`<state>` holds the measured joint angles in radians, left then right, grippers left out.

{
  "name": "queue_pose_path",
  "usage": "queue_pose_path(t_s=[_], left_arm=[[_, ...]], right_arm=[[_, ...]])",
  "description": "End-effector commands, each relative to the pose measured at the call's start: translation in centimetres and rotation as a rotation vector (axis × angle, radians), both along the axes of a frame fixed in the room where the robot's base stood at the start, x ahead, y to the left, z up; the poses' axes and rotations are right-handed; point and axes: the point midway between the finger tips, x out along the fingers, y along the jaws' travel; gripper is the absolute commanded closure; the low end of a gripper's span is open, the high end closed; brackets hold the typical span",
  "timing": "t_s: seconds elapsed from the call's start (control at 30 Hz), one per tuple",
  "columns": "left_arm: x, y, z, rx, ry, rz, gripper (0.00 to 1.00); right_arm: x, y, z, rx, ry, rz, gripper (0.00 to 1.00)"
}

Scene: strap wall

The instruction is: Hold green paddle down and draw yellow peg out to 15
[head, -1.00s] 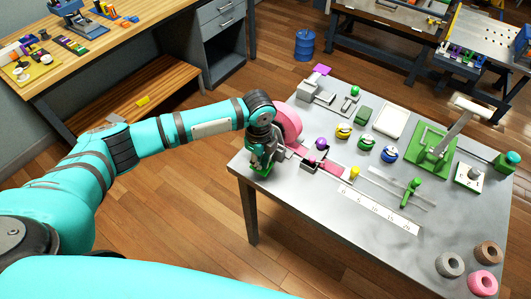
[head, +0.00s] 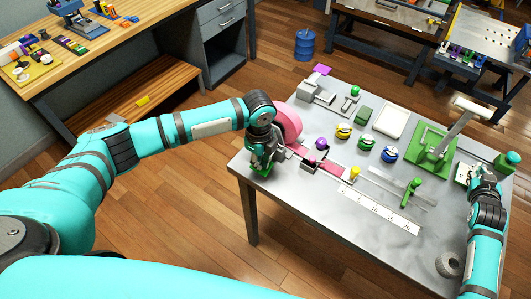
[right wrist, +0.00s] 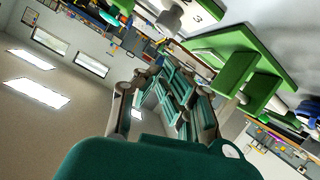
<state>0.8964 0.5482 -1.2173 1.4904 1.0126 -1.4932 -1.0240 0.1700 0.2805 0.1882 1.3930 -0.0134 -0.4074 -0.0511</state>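The yellow peg (head: 354,171) stands at the right end of a pink strap (head: 330,167) on the grey table. The strap runs left to a pink reel (head: 288,121). A white number scale (head: 378,208) lies to the right of the peg. The green paddle (head: 262,173) shows at the table's left edge, mostly hidden under my left gripper (head: 262,166). The gripper's fingers are at the paddle; whether they press or grip it cannot be told. My right gripper (head: 482,170) is over the table's right side, far from the peg. In the right wrist view its fingers are apart and empty.
A green handle on a clear rail (head: 411,190) stands beyond the scale. Purple (head: 320,144), yellow and blue knobs line the table. A green lever stand (head: 432,148) is near my right gripper. A grey ring (head: 449,263) lies at front right. The front left table surface is clear.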

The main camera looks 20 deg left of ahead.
Motion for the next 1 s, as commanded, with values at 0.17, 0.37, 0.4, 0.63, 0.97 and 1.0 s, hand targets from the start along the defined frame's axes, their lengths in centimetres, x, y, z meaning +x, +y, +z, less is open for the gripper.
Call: queue_pose_path(t_s=[0.17, 0.37, 0.4, 0.63, 0.97, 1.0], left_arm=[[0.0, 0.0, -0.1, 0.001, 0.000, 0.001, 1.00], [0.0, 0.0, -0.1, 0.001, 0.001, 0.001, 1.00], [0.0, 0.0, -0.1, 0.001, 0.001, 0.001, 1.00], [0.0, 0.1, -0.1, 0.001, 0.000, 0.001, 1.00], [0.0, 0.1, -0.1, 0.002, 0.000, 0.001, 1.00], [0.0, 0.1, -0.1, 0.002, 0.000, 0.001, 1.00]], right_arm=[[1.9, 8.9, 1.3, 0.117, -0.001, 0.109, 1.00], [2.9, 18.8, 0.8, 0.187, 0.224, 0.248, 1.00], [2.7, 20.8, 0.7, 0.190, 0.285, 0.287, 1.00], [-0.1, 31.1, 1.7, 0.160, 0.609, 0.537, 1.00], [-4.4, 37.3, 3.9, 0.078, 0.853, 0.764, 1.00], [-4.6, 37.4, 3.8, 0.074, 0.861, 0.771, 1.00]])
